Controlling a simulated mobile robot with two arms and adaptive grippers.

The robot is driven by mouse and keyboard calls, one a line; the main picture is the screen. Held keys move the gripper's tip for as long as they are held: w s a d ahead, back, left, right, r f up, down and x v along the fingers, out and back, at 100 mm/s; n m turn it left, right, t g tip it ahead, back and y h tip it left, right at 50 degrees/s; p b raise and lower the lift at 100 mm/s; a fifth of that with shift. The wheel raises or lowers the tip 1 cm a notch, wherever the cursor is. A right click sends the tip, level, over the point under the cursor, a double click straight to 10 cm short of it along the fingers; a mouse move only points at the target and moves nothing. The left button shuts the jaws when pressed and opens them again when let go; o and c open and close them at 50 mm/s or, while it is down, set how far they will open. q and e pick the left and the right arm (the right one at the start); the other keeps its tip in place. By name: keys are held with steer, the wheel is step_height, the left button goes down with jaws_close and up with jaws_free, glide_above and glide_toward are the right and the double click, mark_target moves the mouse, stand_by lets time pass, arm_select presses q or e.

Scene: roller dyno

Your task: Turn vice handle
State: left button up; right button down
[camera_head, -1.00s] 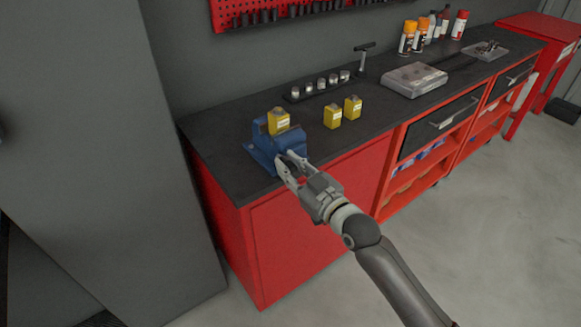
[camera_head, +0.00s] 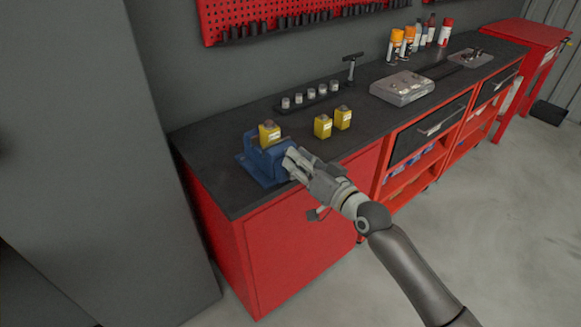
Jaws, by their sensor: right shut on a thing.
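The blue vice (camera_head: 249,163) stands on the dark bench top near its front left corner. A yellow container (camera_head: 269,134) sits at the top of the vice. My right gripper (camera_head: 291,163) is at the front right side of the vice, its fingers shut on the vice handle, which they mostly hide. A small dark piece shows below the gripper in front of the red cabinet; I cannot tell whether it is part of the handle. My left gripper is not in view.
Two yellow containers (camera_head: 332,122) stand right of the vice. Behind them is a black rack of sockets (camera_head: 310,96). A grey case (camera_head: 402,87) and several spray cans (camera_head: 396,43) are farther right. A grey panel (camera_head: 80,150) rises at the left.

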steer(key=w+d+f+m+b, duration=0.4)
steer(key=d+m, duration=0.3)
steer(key=m, duration=0.5)
steer(key=shift+w+d+f+m+b, duration=0.2)
steer(key=shift+w+m+b, duration=0.1)
steer(key=shift+w+b, duration=0.3)
steer(key=c, duration=1.6)
jaws_free()
steer(key=o, duration=0.3)
steer(key=shift+s+d+r, duration=0.15)
steer(key=shift+d+r, duration=0.05)
steer(key=shift+d, duration=0.05)
steer(key=shift+o, duration=0.2)
steer(key=shift+r, duration=0.2)
